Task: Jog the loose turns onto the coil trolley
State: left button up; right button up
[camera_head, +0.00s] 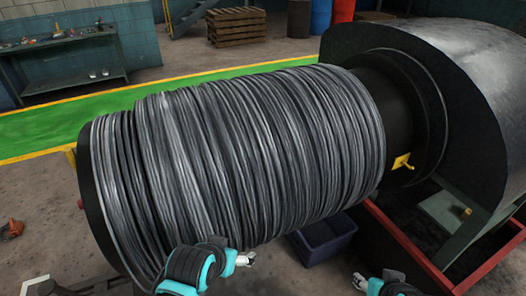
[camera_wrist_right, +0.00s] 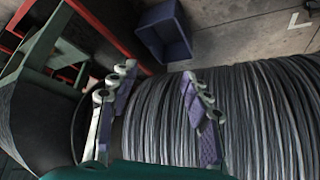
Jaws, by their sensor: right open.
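The capstan drum lies on its side across the head view, wrapped in many turns of grey wire (camera_head: 250,150). Its dark end flange (camera_head: 90,195) is at the left. A few turns at that end stand apart from the main winding, with a narrow gap. My left gripper (camera_head: 246,259) is in front of the drum's lower side; its small fingertips do not show whether it is open. My right gripper (camera_head: 359,281) is low at the right; in the right wrist view (camera_wrist_right: 157,95) its fingers are apart and empty, over the wire turns (camera_wrist_right: 265,110). I cannot pick out a coil trolley.
A dark blue bin (camera_head: 326,240) stands on the floor below the drum. A red frame (camera_head: 400,240) and a large dark housing (camera_head: 460,80) take up the right. A yellow handle (camera_head: 402,162) juts out near the drum's right end. Pallets (camera_head: 237,27) stand far behind.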

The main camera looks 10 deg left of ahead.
jog(key=shift+s, duration=0.2)
jog(key=shift+c, duration=1.2)
grip_shut()
